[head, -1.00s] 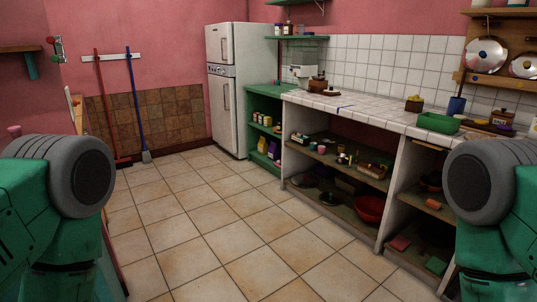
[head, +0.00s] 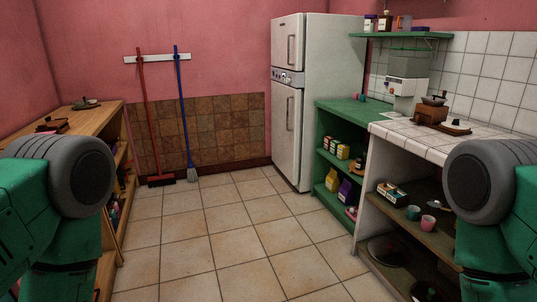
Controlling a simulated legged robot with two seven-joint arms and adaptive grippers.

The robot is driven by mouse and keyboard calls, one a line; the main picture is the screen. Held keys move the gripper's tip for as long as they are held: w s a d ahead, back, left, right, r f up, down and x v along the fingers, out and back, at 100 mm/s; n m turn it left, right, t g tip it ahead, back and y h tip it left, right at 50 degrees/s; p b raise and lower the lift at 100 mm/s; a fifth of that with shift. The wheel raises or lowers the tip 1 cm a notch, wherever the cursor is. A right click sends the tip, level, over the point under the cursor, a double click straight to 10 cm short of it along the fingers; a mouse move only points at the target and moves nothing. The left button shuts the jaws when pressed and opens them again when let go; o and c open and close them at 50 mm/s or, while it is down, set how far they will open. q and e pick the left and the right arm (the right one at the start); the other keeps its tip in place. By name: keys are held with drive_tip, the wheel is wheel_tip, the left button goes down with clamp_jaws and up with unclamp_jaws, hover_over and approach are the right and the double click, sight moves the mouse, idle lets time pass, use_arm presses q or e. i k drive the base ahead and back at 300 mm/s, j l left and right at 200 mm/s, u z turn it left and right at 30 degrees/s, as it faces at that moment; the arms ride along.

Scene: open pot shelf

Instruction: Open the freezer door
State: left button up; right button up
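A white two-door fridge (head: 330,100) stands against the back wall, right of centre in the head view. Its small upper freezer door (head: 286,45) is shut and has a vertical handle (head: 291,49). The taller lower door (head: 284,140) is also shut, with its own handle (head: 290,113). A strip with dials lies between the two doors. Both my arms show at the left and right edges, well short of the fridge. My two grippers are out of the picture.
A tiled floor (head: 235,225) lies clear ahead to the fridge. A wooden shelf unit (head: 104,115) stands at the left. A green shelf (head: 335,115) and white counter (head: 415,140) line the right. A red broom (head: 147,110) and blue broom (head: 183,110) hang at the back wall.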

sight(288, 32)
drive_tip(key=i+j+u, duration=0.1)
drive_tip(key=i+u, duration=0.2)
drive_tip(key=i, duration=1.7)
